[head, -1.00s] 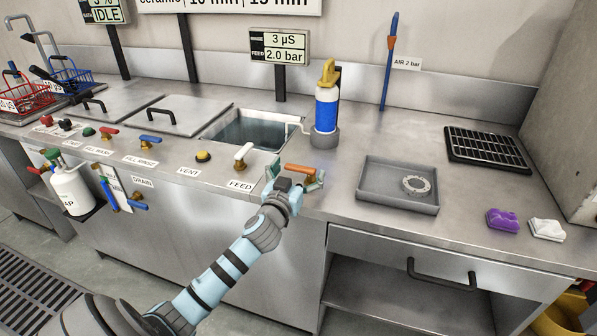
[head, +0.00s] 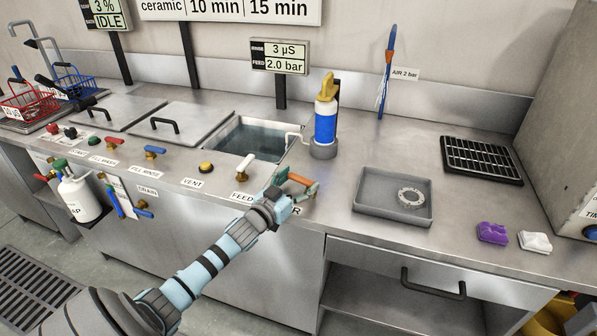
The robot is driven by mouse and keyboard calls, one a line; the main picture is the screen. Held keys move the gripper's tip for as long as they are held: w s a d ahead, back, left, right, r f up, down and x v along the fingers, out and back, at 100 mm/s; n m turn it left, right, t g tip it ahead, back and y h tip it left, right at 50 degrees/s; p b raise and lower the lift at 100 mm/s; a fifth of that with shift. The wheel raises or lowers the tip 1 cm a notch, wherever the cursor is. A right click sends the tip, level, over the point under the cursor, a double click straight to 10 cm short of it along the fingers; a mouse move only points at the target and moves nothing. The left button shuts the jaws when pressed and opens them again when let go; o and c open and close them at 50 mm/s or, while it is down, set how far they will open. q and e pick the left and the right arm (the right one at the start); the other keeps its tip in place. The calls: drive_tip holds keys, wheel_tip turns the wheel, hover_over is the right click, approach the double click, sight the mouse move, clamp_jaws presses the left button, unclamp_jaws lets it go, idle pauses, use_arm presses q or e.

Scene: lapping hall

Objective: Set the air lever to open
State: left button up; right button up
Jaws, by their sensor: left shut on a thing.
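The air lever (head: 300,179) is a small orange handle on the counter's front strip, right of the white FEED lever (head: 244,168). It lies roughly crosswise, pointing slightly down to the right. My left gripper (head: 296,184) is shut on it, with one teal finger at each end of the handle. The gripper hides the lever's base and most of its label, of which only a final R shows. My right gripper is out of view.
A blue bottle with yellow top (head: 326,124) stands behind the lever, beside the open sink (head: 258,136). A grey tray (head: 372,207) holding a ring is to the right. Further right are a black rack (head: 482,160), a purple block (head: 492,232) and a white block (head: 535,242).

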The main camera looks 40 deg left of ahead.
use_arm(q)
drive_tip(key=o, duration=1.7)
wheel_tip(320, 180, up, 10)
drive_tip(key=shift+c, duration=0.7)
